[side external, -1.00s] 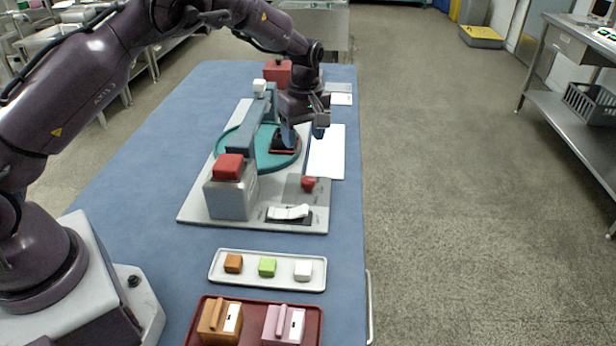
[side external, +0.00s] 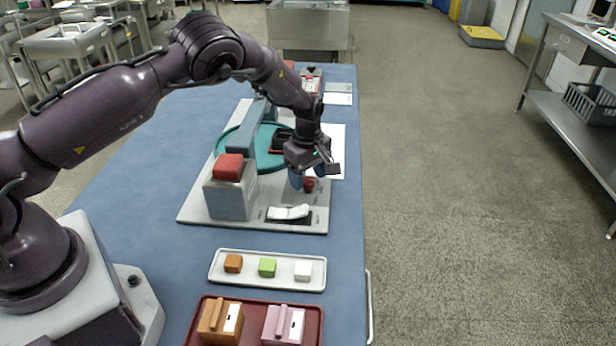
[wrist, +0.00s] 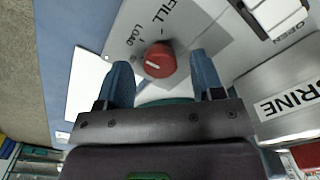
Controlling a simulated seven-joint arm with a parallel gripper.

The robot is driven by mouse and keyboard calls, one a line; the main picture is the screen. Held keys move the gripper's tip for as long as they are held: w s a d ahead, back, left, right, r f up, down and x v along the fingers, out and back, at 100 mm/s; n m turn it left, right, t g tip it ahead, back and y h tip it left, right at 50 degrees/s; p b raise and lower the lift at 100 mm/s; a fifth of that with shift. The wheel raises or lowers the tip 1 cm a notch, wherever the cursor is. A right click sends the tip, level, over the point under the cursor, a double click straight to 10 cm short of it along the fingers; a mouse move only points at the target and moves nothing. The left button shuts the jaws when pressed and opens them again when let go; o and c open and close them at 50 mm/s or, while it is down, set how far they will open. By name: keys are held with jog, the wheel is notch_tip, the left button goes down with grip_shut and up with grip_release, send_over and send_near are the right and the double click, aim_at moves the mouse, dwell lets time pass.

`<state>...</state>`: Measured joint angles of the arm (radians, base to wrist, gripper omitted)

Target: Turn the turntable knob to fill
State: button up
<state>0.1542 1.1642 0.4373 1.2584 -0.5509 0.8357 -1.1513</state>
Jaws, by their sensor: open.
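The red turntable knob (wrist: 160,60) sits on a grey panel on the machine's base, beside the printed words LOAD and FILL. A pale mark shows on the left part of its face in the wrist view. In the side view the knob (side external: 309,186) is partly hidden by my gripper. My gripper (side external: 309,181) is open, pointing down at the knob, with a blue finger on either side. In the wrist view my gripper (wrist: 161,70) has the knob between its fingertips with gaps at both sides; I cannot tell the exact height. The teal turntable (side external: 268,160) is partly hidden behind my arm.
A white rocker switch (side external: 288,212) is just in front of the knob. A grey box with a red top (side external: 228,168) stands to the left. A white tray (side external: 267,284) with small blocks and a red tray (side external: 252,342) lie nearer. Blue table is clear at left.

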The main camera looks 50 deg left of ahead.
jog(key=shift+f, duration=0.45)
jog(key=shift+c, duration=0.3)
jog(key=c, duration=0.9)
jog(key=shift+o, duration=0.2)
jog(key=shift+m, duration=0.3)
jog(key=m, duration=0.5)
jog(key=shift+r+m, duration=0.1)
jog(key=shift+m, duration=0.2)
jog(key=m, duration=0.5)
jog(key=shift+m, duration=0.3)
